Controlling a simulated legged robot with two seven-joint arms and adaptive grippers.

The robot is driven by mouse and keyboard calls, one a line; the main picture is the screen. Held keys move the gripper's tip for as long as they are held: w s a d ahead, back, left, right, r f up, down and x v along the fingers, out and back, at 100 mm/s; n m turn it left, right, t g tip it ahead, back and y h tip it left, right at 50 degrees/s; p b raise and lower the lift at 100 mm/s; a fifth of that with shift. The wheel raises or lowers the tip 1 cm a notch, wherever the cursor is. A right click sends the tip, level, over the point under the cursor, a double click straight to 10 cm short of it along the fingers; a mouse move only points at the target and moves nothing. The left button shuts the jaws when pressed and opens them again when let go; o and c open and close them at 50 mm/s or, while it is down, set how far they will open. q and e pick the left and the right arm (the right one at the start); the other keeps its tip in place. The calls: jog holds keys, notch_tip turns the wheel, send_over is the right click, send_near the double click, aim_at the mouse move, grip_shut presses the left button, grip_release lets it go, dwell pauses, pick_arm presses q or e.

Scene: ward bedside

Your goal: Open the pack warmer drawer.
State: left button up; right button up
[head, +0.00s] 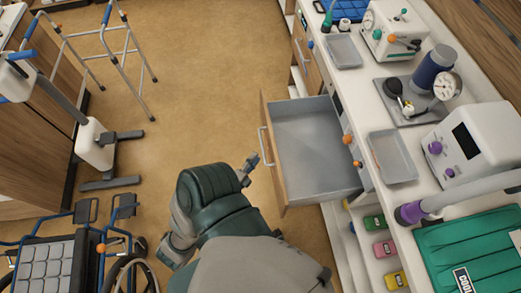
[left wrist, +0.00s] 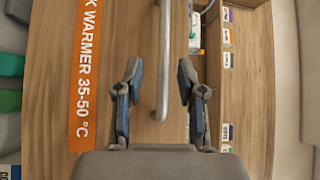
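The pack warmer drawer (head: 307,150) stands well out from the white counter unit, with its grey inside showing empty. Its wooden front (head: 273,165) carries a metal bar handle (head: 267,147). In the left wrist view, the front has an orange label (left wrist: 84,75) reading "K WARMER 35-50 °C", and the handle (left wrist: 163,60) runs upright between my fingers. My left gripper (head: 250,168) is just in front of the drawer front, by the handle. In the left wrist view its fingers (left wrist: 159,78) are apart, with gaps on both sides of the bar. My right gripper is not in view.
The counter holds trays (head: 392,157) and a white device (head: 480,145). Another wooden drawer front (head: 306,55) is farther back. A walking frame (head: 105,45) and a wheelchair (head: 65,262) stand on the left. The floor between is clear.

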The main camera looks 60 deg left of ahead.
pick_arm(q)
jog(key=v, duration=0.5)
jog(key=shift+s+d+f, duration=0.1)
jog(key=shift+s, duration=0.1)
dwell(0.3)
